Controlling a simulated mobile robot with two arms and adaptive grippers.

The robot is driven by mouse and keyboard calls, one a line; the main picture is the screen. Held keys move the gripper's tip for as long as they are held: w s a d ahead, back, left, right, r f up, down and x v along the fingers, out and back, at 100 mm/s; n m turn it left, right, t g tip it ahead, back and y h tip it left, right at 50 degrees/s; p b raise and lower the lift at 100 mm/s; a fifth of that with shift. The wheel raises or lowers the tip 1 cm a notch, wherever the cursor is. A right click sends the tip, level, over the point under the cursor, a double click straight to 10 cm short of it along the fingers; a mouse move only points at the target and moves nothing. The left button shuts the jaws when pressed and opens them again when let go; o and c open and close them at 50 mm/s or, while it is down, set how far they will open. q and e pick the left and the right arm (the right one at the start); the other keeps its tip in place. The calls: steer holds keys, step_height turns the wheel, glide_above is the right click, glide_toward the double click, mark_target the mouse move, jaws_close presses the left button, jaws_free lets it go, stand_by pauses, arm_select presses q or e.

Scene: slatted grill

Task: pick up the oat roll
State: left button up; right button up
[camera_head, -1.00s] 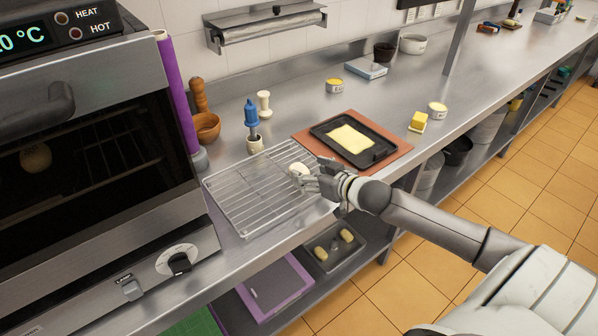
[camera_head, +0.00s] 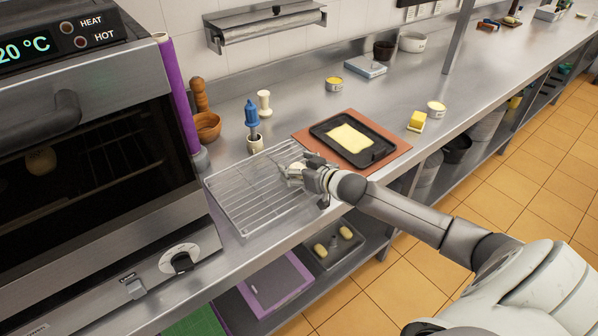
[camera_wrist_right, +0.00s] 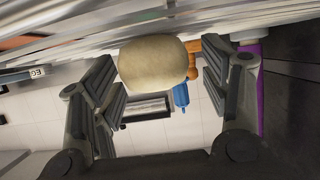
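A pale round roll (camera_wrist_right: 152,62), which I take to be the oat roll, sits on the wire cooling rack (camera_head: 243,205). In the right wrist view it lies between the two fingers of my right gripper (camera_wrist_right: 168,95), with a clear gap on the right side. In the head view my right gripper (camera_head: 297,174) is low over the right part of the rack, and its fingers largely hide the roll. My right gripper is open. My left gripper is not in view.
A black tray with a pale slab (camera_head: 350,138) lies on a brown mat (camera_head: 396,152) right of the rack. A blue-handled brush (camera_head: 252,115) in a holder and a wooden bowl (camera_head: 207,126) stand behind it. The oven (camera_head: 90,160) is at left. Two rolls lie on a lower-shelf tray (camera_head: 346,257).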

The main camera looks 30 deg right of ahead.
steer(key=c, duration=1)
steer(key=shift+r+b, duration=0.3)
steer(key=shift+r, duration=0.25)
steer(key=s+r+b, duration=0.2)
steer(key=s+r, duration=1)
steer(key=s, duration=0.2)
steer(key=shift+d, duration=0.25)
steer(key=shift+f, duration=0.15)
